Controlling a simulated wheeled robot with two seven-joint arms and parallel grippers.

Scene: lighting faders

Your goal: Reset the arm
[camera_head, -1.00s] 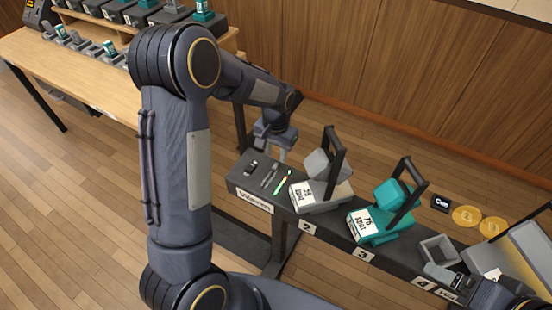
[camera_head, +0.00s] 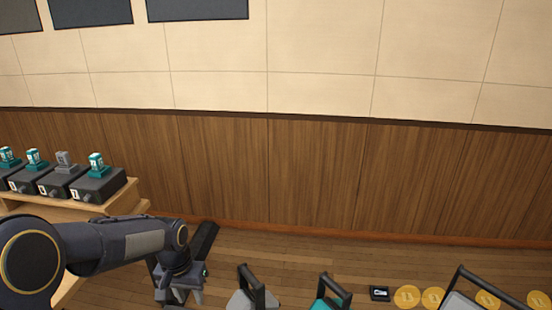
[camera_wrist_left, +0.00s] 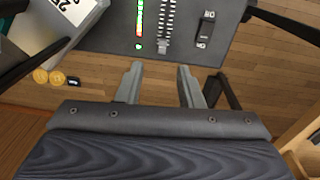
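My left gripper (camera_head: 183,293) hangs low in the head view, fingers pointing down. In the left wrist view its two fingers (camera_wrist_left: 159,70) are apart with nothing between them. A dark grey fader panel (camera_wrist_left: 110,35) lies beyond the fingertips there, with a lit green-and-red strip (camera_wrist_left: 139,20), a slotted fader track (camera_wrist_left: 167,25) and a black rocker switch (camera_wrist_left: 206,28). I cannot tell how far the fingertips are from the panel. My right gripper is not in view.
A grey block with a dark handle (camera_head: 252,297) and a teal one (camera_head: 328,297) show at the bottom edge. Gold discs (camera_head: 407,296) lie to the right. Several dark units (camera_head: 98,187) stand on a wooden shelf at left. A wood-panelled wall (camera_head: 320,175) closes the back.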

